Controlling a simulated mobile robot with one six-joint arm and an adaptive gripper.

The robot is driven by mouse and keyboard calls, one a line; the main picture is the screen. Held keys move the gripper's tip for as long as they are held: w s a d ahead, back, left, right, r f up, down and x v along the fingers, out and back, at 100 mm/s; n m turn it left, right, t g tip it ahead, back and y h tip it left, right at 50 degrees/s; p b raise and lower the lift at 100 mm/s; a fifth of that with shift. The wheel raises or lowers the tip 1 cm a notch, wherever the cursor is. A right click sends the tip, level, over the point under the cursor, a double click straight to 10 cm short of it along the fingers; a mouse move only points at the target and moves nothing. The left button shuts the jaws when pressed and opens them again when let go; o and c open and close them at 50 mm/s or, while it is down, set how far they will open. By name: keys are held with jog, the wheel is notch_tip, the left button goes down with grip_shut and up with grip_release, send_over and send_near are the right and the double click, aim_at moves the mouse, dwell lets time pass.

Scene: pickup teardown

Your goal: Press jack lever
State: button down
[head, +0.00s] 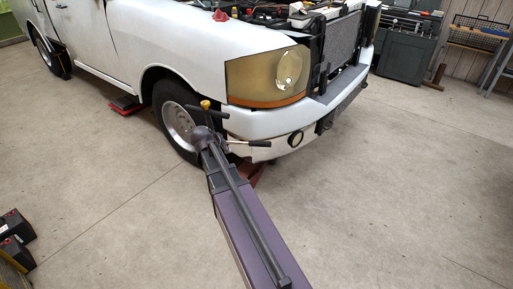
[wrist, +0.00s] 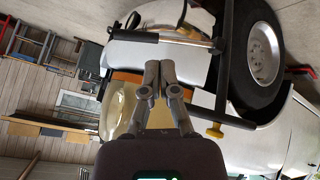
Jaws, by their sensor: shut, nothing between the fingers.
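The jack lever, a silver rod with a black grip (wrist: 135,36), lies across the upper part of the wrist view. Its right end meets a dark upright bar (wrist: 225,60). My gripper (wrist: 160,68) is shut and empty, with its fingertips just below the rod in the picture. I cannot tell whether they touch it. In the head view the lever (head: 258,143) sticks out to the right in front of the white bumper. A yellow knob (head: 205,104) on a dark crossbar stands near it, also seen in the wrist view (wrist: 215,130).
The white pickup (head: 120,45) stands behind the lever, with its front wheel (head: 178,122) and headlight (head: 275,75) close by. Red supports (head: 127,104) show under it. Black-and-red boxes (head: 15,230) sit at the left edge. The floor at right is clear.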

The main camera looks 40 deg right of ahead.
jog(key=w+d+m+t+h+b, duration=0.1)
jog(key=w+d+m+h+b, duration=0.1)
jog(key=d, duration=0.9)
jog(key=w+h+b, duration=0.1)
jog(key=w, duration=0.1)
jog(key=shift+w+m, duration=0.3)
jog(key=shift+w, duration=0.1)
jog(key=shift+d, duration=0.1)
jog(key=s+a+f+b+x, duration=0.1)
jog(key=f+b+x, duration=0.1)
jog(key=b+x, duration=0.7)
jog(key=shift+x, duration=1.85)
jog(key=shift+s, duration=0.1)
jog(key=shift+a+f+b, duration=0.15)
jog(key=shift+b, duration=0.15)
